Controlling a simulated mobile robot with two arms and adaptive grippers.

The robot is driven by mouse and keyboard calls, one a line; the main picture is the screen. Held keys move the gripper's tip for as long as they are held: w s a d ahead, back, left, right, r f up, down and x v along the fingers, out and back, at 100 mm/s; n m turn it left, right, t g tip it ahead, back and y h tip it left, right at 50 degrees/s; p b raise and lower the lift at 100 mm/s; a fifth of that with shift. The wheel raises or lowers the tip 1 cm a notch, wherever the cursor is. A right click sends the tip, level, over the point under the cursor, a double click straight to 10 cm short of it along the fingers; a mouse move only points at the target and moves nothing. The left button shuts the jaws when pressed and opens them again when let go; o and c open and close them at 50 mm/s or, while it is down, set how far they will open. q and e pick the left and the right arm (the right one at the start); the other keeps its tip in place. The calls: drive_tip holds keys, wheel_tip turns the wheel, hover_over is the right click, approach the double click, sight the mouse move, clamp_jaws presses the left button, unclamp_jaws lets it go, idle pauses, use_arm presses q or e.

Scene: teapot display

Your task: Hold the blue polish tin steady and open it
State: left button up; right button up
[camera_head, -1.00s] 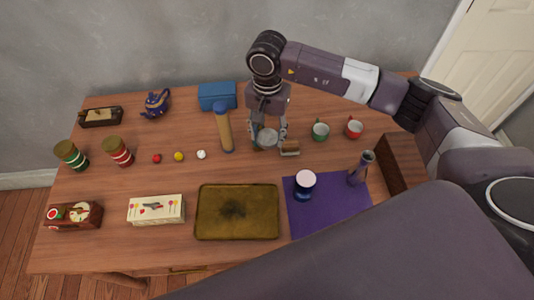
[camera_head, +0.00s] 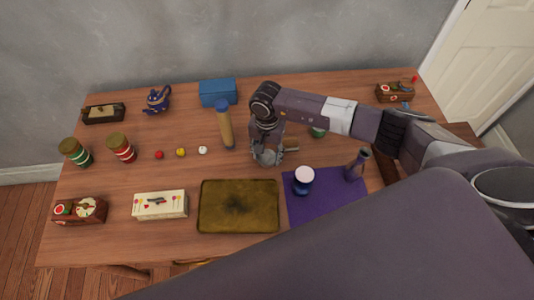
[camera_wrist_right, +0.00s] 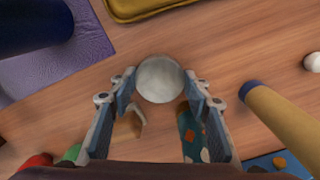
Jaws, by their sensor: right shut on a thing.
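The blue polish tin (camera_head: 303,182), dark blue with a pale white top, stands upright on the purple mat (camera_head: 330,204). I cannot tell whether that top is a lid or the contents. Part of its dark blue side shows in the right wrist view (camera_wrist_right: 30,25). My right gripper (camera_head: 267,159) is left of the tin and further back, apart from it. It is shut on a round pale-grey disc (camera_wrist_right: 160,79), perhaps a lid, held between the fingertips over the wood. My left gripper is not in view.
A mustard tray (camera_head: 238,207) lies left of the mat. A purple vase (camera_head: 357,165) stands on the mat's right side. Bare wood lies before the gripper.

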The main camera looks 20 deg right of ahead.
sight(267, 157)
drive_tip(key=shift+f, duration=0.2)
drive_tip(key=o, duration=1.3)
drive_tip(key=shift+r, duration=0.1)
drive_tip(key=shift+r, duration=0.2)
drive_tip(key=shift+w+r, duration=0.1)
drive_tip(key=shift+r, duration=0.2)
wheel_tip(267, 157, up, 11)
drive_tip(key=b, duration=0.3)
drive_tip(key=shift+r, duration=0.15)
